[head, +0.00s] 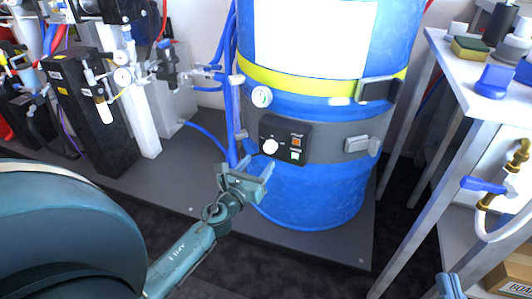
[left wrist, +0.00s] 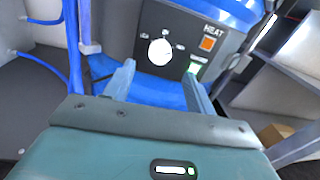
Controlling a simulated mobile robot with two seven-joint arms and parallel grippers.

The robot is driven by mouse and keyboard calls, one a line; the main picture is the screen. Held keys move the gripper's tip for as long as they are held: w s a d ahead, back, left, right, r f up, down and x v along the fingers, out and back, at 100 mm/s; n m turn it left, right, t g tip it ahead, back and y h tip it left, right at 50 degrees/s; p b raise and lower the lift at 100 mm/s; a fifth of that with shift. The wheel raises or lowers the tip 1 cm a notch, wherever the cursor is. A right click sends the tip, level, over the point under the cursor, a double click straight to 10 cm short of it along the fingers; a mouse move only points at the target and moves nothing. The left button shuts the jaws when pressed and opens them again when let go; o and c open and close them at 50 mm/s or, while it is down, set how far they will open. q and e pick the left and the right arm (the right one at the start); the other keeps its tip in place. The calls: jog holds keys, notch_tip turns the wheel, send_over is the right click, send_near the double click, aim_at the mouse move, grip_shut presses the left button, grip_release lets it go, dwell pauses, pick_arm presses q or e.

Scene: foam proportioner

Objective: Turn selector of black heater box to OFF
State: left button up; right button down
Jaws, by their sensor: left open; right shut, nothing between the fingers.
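The black heater box (head: 284,140) is mounted on a grey band around the blue drum. Its white round selector knob (head: 270,147) sits on the left of its face, with an orange switch (head: 297,141) and a small pale-green lit element (head: 295,155) to the right. In the left wrist view the knob (left wrist: 160,52) shows large, ahead of the fingers; its labels are too small to read. My left gripper (head: 246,171) is open and empty, just below and left of the box, apart from the knob. My right gripper (head: 451,287) shows only partly at the bottom edge, shut and empty.
The blue drum (head: 315,197) stands on a dark grey platform. A round gauge (head: 262,97) is above the box, and blue hoses (head: 231,90) run down its left side. A white-topped bench (head: 450,58) stands at the right. Black and white units with valves are at the left.

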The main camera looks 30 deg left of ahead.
aim_at(268, 150)
pick_arm(q)
jog(key=w, duration=0.5)
jog(key=shift+w+a, duration=0.3)
jog(key=shift+a, duration=0.05)
jog(key=shift+c, duration=0.4)
jog(key=c, duration=0.9)
